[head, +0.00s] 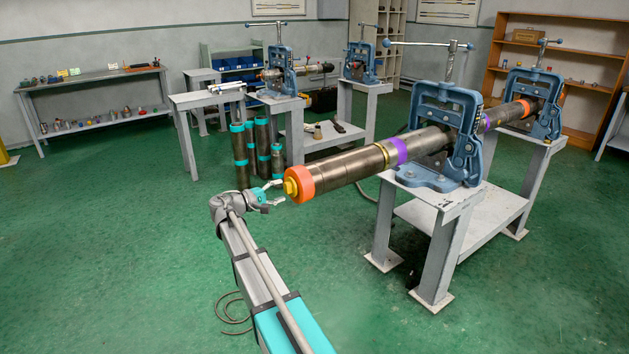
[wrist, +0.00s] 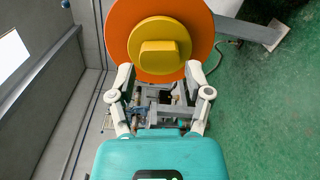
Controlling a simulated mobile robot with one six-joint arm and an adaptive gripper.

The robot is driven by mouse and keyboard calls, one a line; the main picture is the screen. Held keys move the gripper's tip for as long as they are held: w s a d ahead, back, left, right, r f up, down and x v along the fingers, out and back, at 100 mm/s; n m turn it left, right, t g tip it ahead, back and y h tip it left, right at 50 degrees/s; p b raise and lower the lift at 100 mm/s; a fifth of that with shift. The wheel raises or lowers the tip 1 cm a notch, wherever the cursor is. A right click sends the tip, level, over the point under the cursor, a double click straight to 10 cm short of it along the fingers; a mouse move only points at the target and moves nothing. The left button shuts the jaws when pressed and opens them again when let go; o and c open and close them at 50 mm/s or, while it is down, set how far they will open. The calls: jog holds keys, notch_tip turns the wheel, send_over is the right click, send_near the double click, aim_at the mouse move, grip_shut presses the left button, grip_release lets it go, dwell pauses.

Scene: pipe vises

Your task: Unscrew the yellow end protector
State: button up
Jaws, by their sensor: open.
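The yellow end protector (head: 290,187) sits on the near end of a long dark pipe (head: 340,168), in the middle of an orange collar (head: 305,181). In the wrist view the yellow end protector (wrist: 160,49) is a round disc with a raised block at its centre, in front of the orange ring (wrist: 120,20). My gripper (head: 279,191) is open and empty, just left of the protector in the head view. In the wrist view its two fingertips (wrist: 160,75) show at the protector's lower edge, one on each side. I cannot tell whether they touch it.
Two blue vises, the nearer (head: 440,135) and the farther (head: 535,103), hold the pipe on grey stands (head: 445,215). Several dark pipes with teal ends (head: 240,160) stand upright behind my gripper. The green floor (head: 120,240) at left is clear.

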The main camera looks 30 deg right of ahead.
jog(key=m, duration=0.8)
jog(key=shift+m, duration=0.9)
jog(key=m, duration=0.3)
jog(key=shift+m, duration=2.2)
jog(key=shift+d, duration=0.2)
jog(key=shift+d, duration=0.9)
